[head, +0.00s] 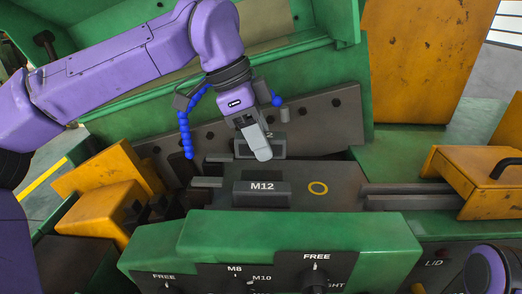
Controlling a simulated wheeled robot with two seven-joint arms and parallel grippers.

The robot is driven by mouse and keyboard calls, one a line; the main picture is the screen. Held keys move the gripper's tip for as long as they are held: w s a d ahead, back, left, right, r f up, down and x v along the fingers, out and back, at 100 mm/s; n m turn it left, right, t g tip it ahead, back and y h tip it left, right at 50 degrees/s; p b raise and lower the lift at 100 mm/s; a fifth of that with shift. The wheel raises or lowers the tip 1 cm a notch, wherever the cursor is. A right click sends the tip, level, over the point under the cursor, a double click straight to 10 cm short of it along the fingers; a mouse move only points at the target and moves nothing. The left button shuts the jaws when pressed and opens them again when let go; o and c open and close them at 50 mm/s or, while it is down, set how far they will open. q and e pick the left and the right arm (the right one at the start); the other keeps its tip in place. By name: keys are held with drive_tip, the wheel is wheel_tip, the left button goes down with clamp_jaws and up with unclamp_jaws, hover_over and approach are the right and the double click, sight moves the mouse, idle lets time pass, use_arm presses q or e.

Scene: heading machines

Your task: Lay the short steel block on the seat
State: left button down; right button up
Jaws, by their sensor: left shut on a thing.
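My left gripper (256,142) reaches down over the middle of the machine, shut on a small dark grey steel block (277,147). A light grey finger covers much of this block; only a "2" shows on its top edge. I cannot tell for sure which surface is the seat, or whether the held block touches anything. My right gripper is out of view.
A green front housing (300,235) with dials marked FREE stands nearest. A dark upright plate (335,115) with holes is behind the bed. Yellow blocks (105,210) stand left, a yellow lid with a handle (475,180) right. Grey rails (410,195) run toward the lid.

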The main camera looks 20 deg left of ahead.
use_arm(q)
drive_tip(key=p, duration=0.2)
hover_over(268, 175)
drive_tip(key=a, duration=0.1)
wheel_tip(268, 175, down, 6)
drive_tip(key=shift+s+r, duration=0.1)
drive_tip(key=shift+s, duration=0.05)
drive_tip(key=f, duration=0.3)
drive_tip(key=shift+s+a+f, duration=0.1)
drive_tip(key=shift+s+a, duration=0.1)
drive_tip(key=shift+s, duration=0.1)
drive_tip(key=shift+w+f, duration=0.3)
drive_tip(key=shift+f, duration=0.1)
drive_tip(key=c, duration=0.6)
unclamp_jaws()
drive_tip(key=shift+s, duration=0.2)
drive_tip(key=shift+c, duration=0.2)
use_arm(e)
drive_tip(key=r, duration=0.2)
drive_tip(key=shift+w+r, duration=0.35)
use_arm(q)
drive_tip(key=shift+w, duration=0.1)
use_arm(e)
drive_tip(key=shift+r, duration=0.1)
